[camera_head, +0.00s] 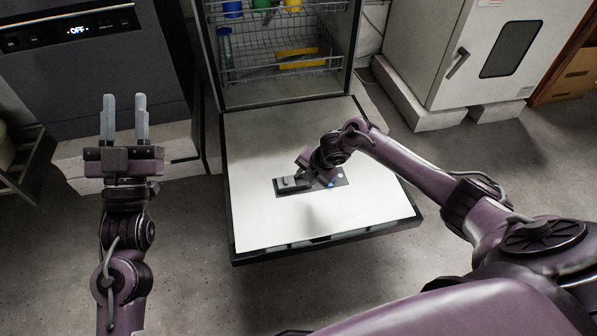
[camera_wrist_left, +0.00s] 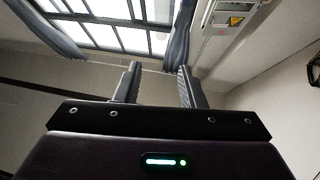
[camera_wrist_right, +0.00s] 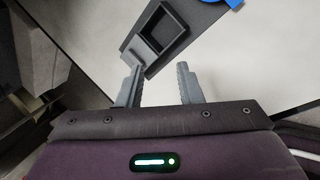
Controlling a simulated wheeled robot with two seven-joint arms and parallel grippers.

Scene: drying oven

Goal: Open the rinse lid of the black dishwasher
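The dishwasher's door (camera_head: 255,220) lies folded down flat, its white inner face up. A dark dispenser panel (camera_head: 284,192) is set in that face, and it shows in the right wrist view (camera_wrist_right: 208,14). The panel has a raised square frame with an open recess (camera_wrist_right: 163,32) and a small blue part (camera_wrist_right: 233,3), cut off by the frame edge; I cannot tell which part is the rinse lid. My right gripper (camera_wrist_right: 158,72) is open and empty, pointing at the panel near the square frame; contact is unclear. My left gripper (camera_head: 125,100) is open and empty, pointing up, left of the door.
Wire racks (camera_head: 275,60) with colored dishes stand inside the dishwasher. A dark appliance (camera_head: 100,80) with an "OFF" display is at the left, and a white oven (camera_head: 485,50) on blocks is at the right.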

